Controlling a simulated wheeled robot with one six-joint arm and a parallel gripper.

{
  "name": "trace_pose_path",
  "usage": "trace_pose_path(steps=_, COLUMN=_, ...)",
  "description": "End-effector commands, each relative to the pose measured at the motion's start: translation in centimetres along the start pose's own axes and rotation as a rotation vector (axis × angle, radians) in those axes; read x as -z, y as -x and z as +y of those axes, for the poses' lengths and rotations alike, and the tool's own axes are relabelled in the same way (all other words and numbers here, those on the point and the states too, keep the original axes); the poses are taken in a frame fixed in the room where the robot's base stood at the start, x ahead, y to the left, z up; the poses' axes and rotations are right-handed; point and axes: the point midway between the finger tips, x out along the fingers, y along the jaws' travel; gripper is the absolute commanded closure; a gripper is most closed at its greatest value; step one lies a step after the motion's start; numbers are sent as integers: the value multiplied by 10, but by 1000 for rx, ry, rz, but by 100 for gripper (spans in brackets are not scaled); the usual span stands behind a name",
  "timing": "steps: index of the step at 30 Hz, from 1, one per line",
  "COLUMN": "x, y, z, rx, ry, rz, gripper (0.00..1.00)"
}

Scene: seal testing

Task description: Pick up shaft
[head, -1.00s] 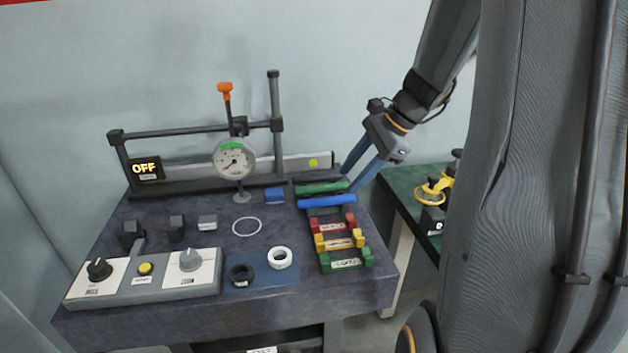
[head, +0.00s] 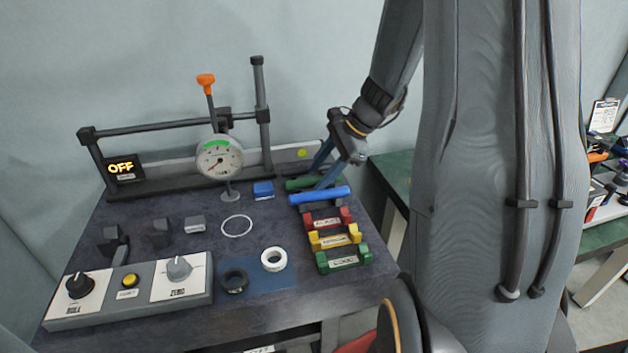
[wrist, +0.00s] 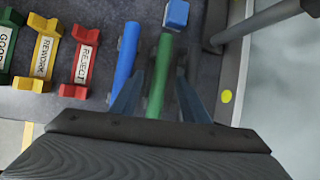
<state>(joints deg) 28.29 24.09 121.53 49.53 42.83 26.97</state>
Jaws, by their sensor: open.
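A green shaft (head: 298,184) lies at the right back of the dark bench, behind a blue shaft (head: 318,195). In the wrist view the green shaft (wrist: 160,75) runs lengthwise between the two blue fingers of my gripper (wrist: 160,88), and the blue shaft (wrist: 127,58) lies just left of the left finger. In the head view my gripper (head: 322,170) is open and low over the green shaft, with its fingers partly hiding it. I cannot tell whether either finger touches it.
Red reject (head: 328,220), yellow rework (head: 335,240) and green good (head: 343,261) cradles stand empty in front of the shafts. A dial gauge (head: 219,160) on a rail stands behind left. A small blue block (head: 263,190) sits left of the shafts.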

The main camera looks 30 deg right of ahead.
Motion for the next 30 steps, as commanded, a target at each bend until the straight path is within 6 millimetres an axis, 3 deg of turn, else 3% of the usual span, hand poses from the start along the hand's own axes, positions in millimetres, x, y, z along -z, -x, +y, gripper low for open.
trace_pose_path(steps=10, x=1, y=-7, z=0, rx=1, ry=-1, rz=1, gripper=60)
trace_pose_path(steps=17, x=1, y=-7, z=0, rx=1, ry=-1, rz=1, gripper=99)
trace_pose_path(steps=30, x=-1, y=-3, z=-2, rx=2, ry=1, rz=1, gripper=100)
